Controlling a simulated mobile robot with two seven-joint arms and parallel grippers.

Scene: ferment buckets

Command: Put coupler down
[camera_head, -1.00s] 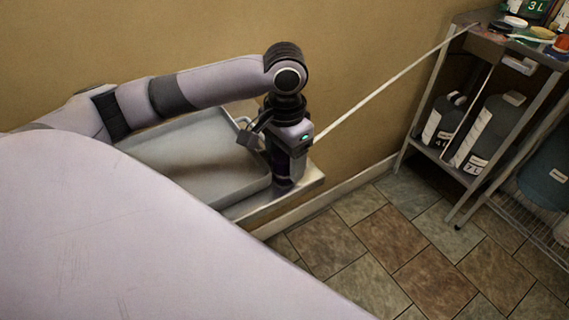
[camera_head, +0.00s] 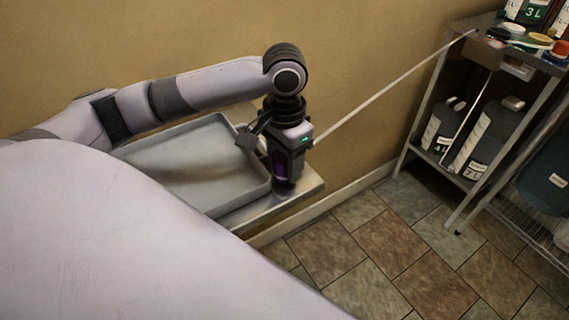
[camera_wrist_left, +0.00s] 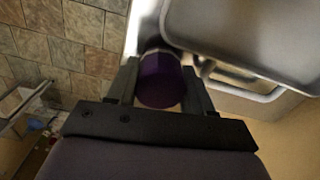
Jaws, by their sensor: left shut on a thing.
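My left gripper (camera_head: 284,183) points down over the right end of a pale bench (camera_head: 305,187), just beside the grey tray. It is shut on a purple cylinder, apparently the coupler (camera_head: 280,163). In the left wrist view the coupler (camera_wrist_left: 160,82) sits between the two fingers (camera_wrist_left: 160,92), with the tray rim close by at upper right. I cannot tell whether its lower end touches the bench. My right gripper is in neither view.
A grey tray (camera_head: 180,135) lies on the bench against the wall. A thin pale line (camera_head: 390,88) slants from behind my gripper to a metal shelf unit (camera_head: 428,160) with dark jugs (camera_head: 487,135). Tiled floor (camera_head: 385,240) lies clear between bench and shelves.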

